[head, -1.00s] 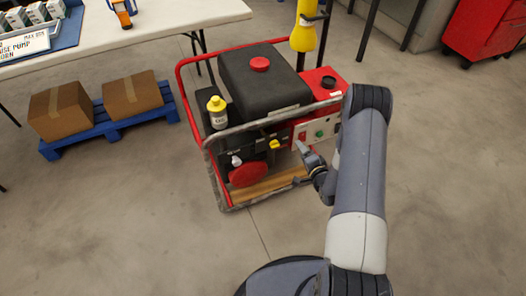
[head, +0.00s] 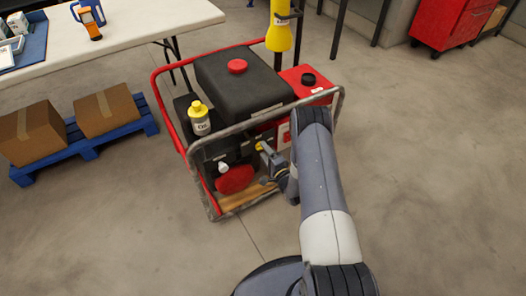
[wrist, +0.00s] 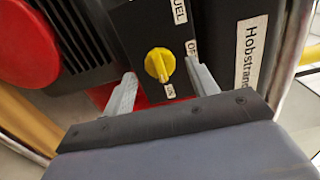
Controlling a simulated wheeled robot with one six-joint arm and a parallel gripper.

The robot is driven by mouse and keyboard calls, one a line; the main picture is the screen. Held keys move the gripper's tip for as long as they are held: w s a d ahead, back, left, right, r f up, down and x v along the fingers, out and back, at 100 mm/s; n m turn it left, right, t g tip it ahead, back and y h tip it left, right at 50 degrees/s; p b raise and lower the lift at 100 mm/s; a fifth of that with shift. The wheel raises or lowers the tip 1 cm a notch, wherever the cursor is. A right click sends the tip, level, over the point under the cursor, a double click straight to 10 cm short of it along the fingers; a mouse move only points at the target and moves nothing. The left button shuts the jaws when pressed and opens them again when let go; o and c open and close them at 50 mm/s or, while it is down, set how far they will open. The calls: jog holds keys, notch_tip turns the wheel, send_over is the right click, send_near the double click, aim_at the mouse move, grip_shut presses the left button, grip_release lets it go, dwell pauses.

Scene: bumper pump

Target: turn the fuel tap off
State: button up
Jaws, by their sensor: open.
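The yellow fuel tap knob (wrist: 160,64) sits on a black panel marked FUEL in the wrist view. Its narrow end points down toward the ON label (wrist: 171,90); the OFF label (wrist: 193,48) is to its right. My gripper (wrist: 160,73) is open, with one finger on each side of the knob and a visible gap to it. In the head view the knob (head: 260,146) is partly hidden by my gripper (head: 264,166), which is at the front of the red and black pump machine (head: 240,80).
A grey and red tube frame (head: 265,116) surrounds the machine. A yellow-capped oil bottle (head: 199,118) stands on it. A red round cover (wrist: 25,45) is left of the panel. A white table (head: 130,30) and boxes on a blue pallet (head: 88,145) are at left.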

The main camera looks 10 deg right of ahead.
jog(key=shift+x, duration=0.95)
jog(key=shift+c, duration=0.3)
jog(key=c, duration=0.9)
